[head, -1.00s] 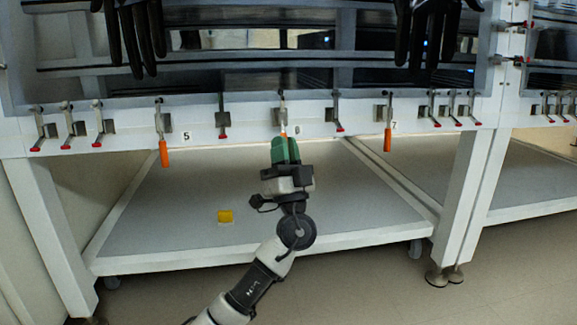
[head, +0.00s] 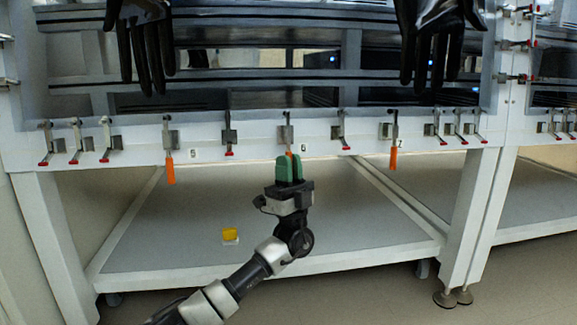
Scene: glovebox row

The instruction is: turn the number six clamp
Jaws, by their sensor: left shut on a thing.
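The number six clamp (head: 287,134) is on the white front rail, just left of the label 6 (head: 304,148). Its metal body shows; a bit of orange handle shows just above my fingers. My left gripper (head: 289,160), with green fingers, comes up from below and is shut on the handle of this clamp. The fingers hide most of the handle. The number five clamp (head: 169,152) and the number seven clamp (head: 392,146) hang with their orange handles pointing down. My right gripper is not in view.
Smaller red-tipped clamps, such as one (head: 229,135) left of six and one (head: 340,132) right of it, line the rail. Black gloves (head: 145,50) hang above. The space under the rail is mostly clear.

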